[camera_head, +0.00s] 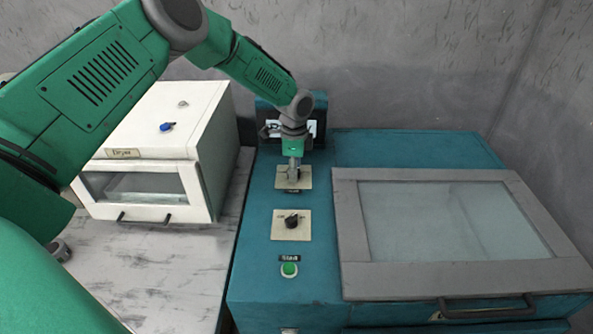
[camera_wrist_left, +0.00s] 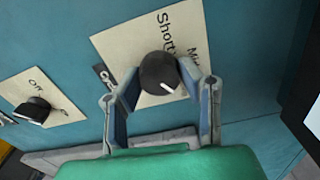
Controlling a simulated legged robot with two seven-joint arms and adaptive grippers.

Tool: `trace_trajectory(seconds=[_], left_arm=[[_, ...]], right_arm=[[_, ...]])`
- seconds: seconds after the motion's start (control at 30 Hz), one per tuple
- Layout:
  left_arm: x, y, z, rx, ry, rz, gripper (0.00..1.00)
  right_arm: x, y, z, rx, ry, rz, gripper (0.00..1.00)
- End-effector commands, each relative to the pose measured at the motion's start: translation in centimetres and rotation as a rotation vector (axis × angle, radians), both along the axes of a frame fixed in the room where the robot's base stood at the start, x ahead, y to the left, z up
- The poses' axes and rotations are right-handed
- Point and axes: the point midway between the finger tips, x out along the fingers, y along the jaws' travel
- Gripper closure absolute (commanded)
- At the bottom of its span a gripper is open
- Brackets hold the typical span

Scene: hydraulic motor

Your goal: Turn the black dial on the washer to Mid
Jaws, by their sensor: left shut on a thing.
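The teal washer (camera_head: 400,150) stands at the centre and right. Its far black dial (camera_wrist_left: 158,73) sits on a cream plate (camera_wrist_left: 120,45) printed with "Short" and a partly hidden "Mi…" label. The dial's white mark points toward the lower right in the left wrist view, away from "Short"; the exact setting cannot be told. My left gripper (camera_wrist_left: 160,88) is shut on this dial, with one finger on each side of it. In the head view the left gripper (camera_head: 294,172) comes down from above and mostly hides the dial. My right gripper is not in view.
A second black dial (camera_head: 291,221) sits nearer, above a green Start button (camera_head: 289,269). The washer's glass lid (camera_head: 440,215) is closed on the right. A white dryer (camera_head: 150,140) stands left on a marble-patterned counter (camera_head: 180,270). A dark screen unit stands behind my gripper.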

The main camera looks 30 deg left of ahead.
Motion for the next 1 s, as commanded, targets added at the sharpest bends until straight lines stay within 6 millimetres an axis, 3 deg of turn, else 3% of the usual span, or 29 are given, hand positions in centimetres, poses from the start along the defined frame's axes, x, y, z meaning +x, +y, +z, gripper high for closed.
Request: trace_trajectory(seconds=[0.8, 0.83, 0.87, 1.0], left_arm=[[0.01, 0.55, -0.01, 0.009, 0.000, 0.001, 0.96], [0.02, 0.56, 0.00, 0.010, 0.000, 0.001, 0.61], [0.03, 0.55, 0.00, 0.009, -0.001, 0.001, 0.50], [0.03, 0.31, 0.02, 0.007, 0.000, 0.000, 0.47]], right_arm=[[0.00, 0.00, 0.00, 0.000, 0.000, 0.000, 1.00], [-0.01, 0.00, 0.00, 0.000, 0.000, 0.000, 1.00], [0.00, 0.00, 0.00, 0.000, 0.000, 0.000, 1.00], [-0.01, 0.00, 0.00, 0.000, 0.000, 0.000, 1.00]])
